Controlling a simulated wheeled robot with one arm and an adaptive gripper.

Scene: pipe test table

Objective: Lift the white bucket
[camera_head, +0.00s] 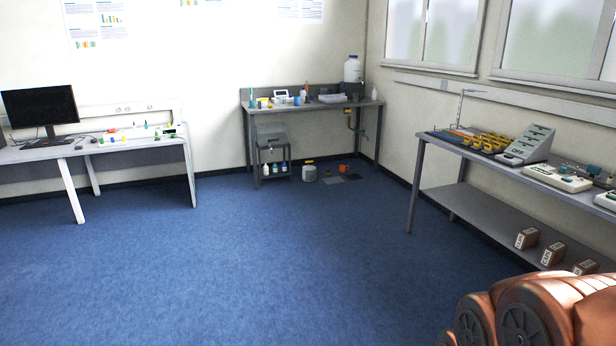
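A small whitish-grey bucket (309,174) stands upright on the blue floor, in front of and below the back table. It is far off and small, so its handle and contents cannot be made out. My gripper is not in view. A copper-brown arm part of mine shows at the bottom right corner, far from the bucket.
The back table (330,106) holds a large white container (352,69) and small items. A low stand (272,150) with bottles is left of the bucket; an orange item (344,168) and dark flat pieces lie right. Side tables flank open blue floor (250,250).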

